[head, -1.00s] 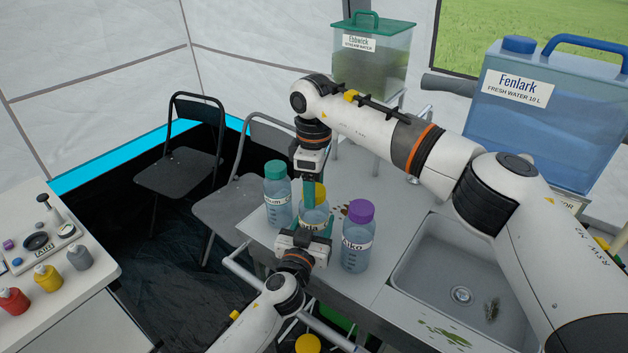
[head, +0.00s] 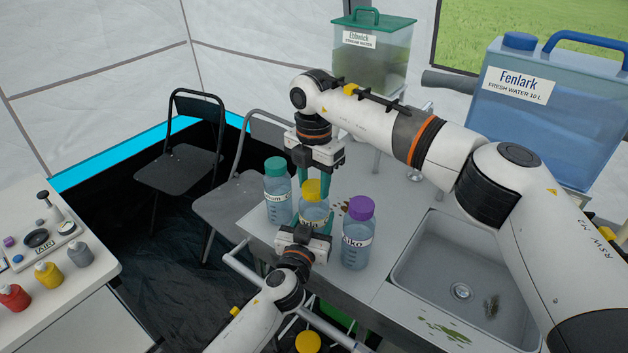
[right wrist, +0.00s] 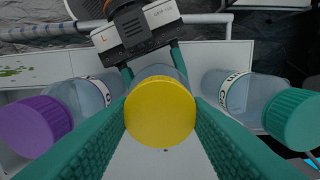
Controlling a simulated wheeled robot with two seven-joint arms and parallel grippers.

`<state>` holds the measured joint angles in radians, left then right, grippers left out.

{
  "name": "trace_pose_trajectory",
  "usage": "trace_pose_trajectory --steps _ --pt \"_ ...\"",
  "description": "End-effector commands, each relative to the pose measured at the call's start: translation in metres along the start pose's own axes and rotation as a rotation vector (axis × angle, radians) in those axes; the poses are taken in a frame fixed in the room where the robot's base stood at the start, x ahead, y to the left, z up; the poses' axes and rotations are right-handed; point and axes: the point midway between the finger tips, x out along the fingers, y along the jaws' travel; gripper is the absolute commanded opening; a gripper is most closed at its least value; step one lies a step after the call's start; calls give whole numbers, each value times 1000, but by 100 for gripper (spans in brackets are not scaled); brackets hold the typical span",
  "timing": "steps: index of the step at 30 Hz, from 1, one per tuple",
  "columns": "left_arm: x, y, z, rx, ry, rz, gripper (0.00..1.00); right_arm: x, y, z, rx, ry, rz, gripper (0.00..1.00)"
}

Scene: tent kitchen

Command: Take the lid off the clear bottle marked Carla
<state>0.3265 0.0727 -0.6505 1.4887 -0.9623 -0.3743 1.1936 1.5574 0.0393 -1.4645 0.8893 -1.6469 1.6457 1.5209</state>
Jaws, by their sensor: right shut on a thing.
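The clear bottle (head: 312,213) with a yellow lid (head: 315,188) stands upright on the counter, between two other bottles. Its label is mostly hidden by my left gripper, so I cannot read the whole name. My left gripper (head: 311,222) comes from the front, with its fingers on either side of the bottle's body. My right gripper (head: 315,182) points down from above and is shut on the yellow lid. In the right wrist view the lid (right wrist: 160,111) sits between the teal fingers, in line with the bottle. I see no gap between lid and bottle.
A teal-lidded bottle (head: 277,195) stands close on the left, a purple-lidded bottle (head: 357,238) close on the right. The sink (head: 455,270) is to the right. Water containers Ebbwick (head: 370,62) and Fenlark (head: 530,125) stand behind. Folding chairs (head: 185,150) are at the left.

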Motion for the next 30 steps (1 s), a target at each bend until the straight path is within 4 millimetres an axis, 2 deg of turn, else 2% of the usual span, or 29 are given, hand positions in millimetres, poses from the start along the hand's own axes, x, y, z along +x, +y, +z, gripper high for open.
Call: trace_pose_trajectory --steps 3,30 --pt "0 -1 0 0 0 -2 0 -1 0 -2 -288 4 -1 16" --pt "0 -1 -1 0 1 -2 0 -2 0 0 -2514 3 4 15"
